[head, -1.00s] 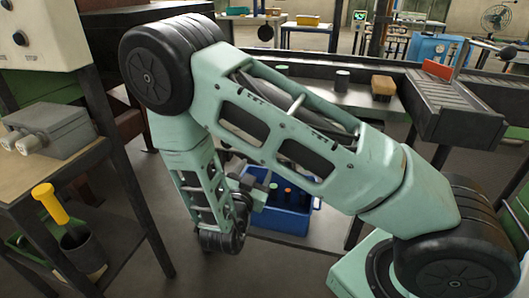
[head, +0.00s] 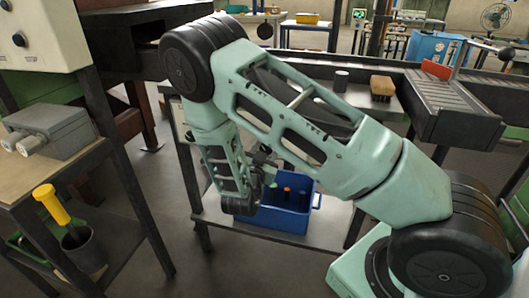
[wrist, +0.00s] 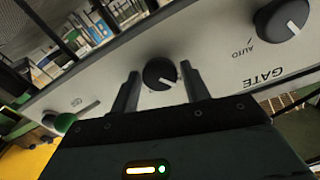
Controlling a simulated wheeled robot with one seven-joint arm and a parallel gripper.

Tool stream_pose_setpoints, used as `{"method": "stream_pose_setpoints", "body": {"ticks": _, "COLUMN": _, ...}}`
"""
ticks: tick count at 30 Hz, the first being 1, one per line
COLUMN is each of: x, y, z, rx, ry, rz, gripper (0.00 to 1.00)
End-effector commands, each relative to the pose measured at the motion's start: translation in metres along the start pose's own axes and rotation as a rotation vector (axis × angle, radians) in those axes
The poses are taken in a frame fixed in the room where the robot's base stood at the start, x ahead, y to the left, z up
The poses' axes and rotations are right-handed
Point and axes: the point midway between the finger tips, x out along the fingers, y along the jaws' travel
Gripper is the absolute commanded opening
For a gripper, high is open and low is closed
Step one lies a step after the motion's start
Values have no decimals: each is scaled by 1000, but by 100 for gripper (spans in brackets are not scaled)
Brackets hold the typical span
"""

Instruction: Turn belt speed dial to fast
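In the wrist view a black round dial (wrist: 160,73) with a white pointer mark sits on a pale panel (wrist: 215,62). The mark points toward the lower right of the picture. No readable label shows beside this dial, so I cannot confirm that it is the belt speed dial. My gripper (wrist: 160,82) is open, one finger on each side of the dial; I cannot tell whether they touch it. A second dial (wrist: 284,18), with GATE and AUTO lettering close by, is at the upper right. In the head view my gripper (head: 266,168) is partly hidden by my arm.
In the head view a blue crate (head: 290,210) stands on a low shelf under my arm. A grey box (head: 45,132) is on the left bench. A conveyor (head: 455,105) runs at the right.

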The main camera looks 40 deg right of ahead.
Motion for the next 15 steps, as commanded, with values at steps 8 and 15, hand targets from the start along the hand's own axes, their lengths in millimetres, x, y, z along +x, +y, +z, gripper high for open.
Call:
{"method": "stream_pose_setpoints", "body": {"ticks": 8, "x": 0, "y": 0, "z": 0, "rx": 2, "ry": 0, "rz": 0, "gripper": 14}}
{"method": "stream_pose_setpoints", "body": {"ticks": 15, "x": 0, "y": 1, "z": 2, "rx": 55, "ry": -1, "rz": 1, "gripper": 14}}
